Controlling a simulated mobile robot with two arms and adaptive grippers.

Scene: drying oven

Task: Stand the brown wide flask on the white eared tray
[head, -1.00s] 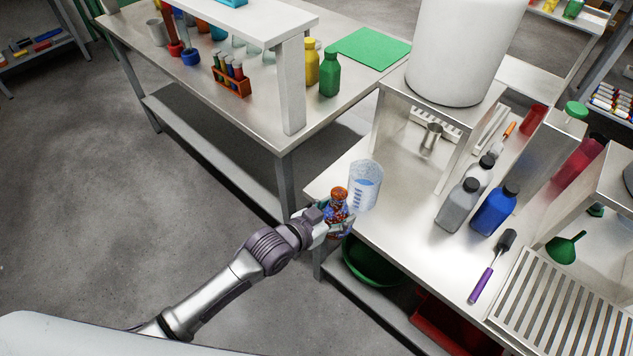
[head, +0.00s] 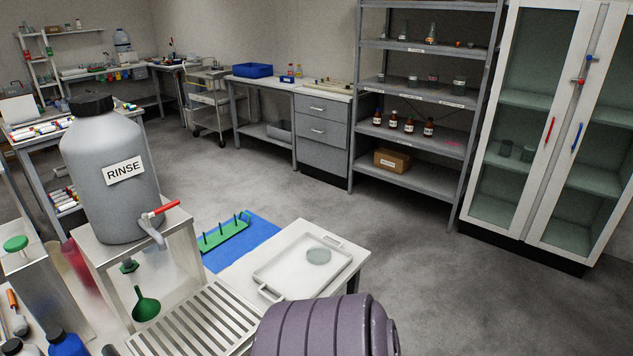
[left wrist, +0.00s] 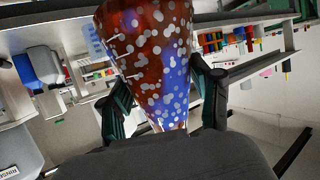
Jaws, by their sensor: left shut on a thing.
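The brown wide flask (left wrist: 155,62), glossy and speckled with pale spots and blue patches, fills the middle of the left wrist view. My left gripper (left wrist: 162,104) is shut on it, one dark green-padded finger on each side. The flask's upper end runs out of that view. In the head view the white eared tray (head: 282,276) lies on a white table, with a handle at each end. A flat round grey-green disc (head: 318,256) lies on the tray. The flask and both grippers are outside the head view. My right gripper does not show.
A RINSE bottle (head: 110,180) with a red-handled tap stands on a metal stand left of the tray. A slatted drain rack (head: 200,325), a green funnel (head: 146,304) and a green peg rack (head: 224,234) are near. Open floor lies beyond the tray.

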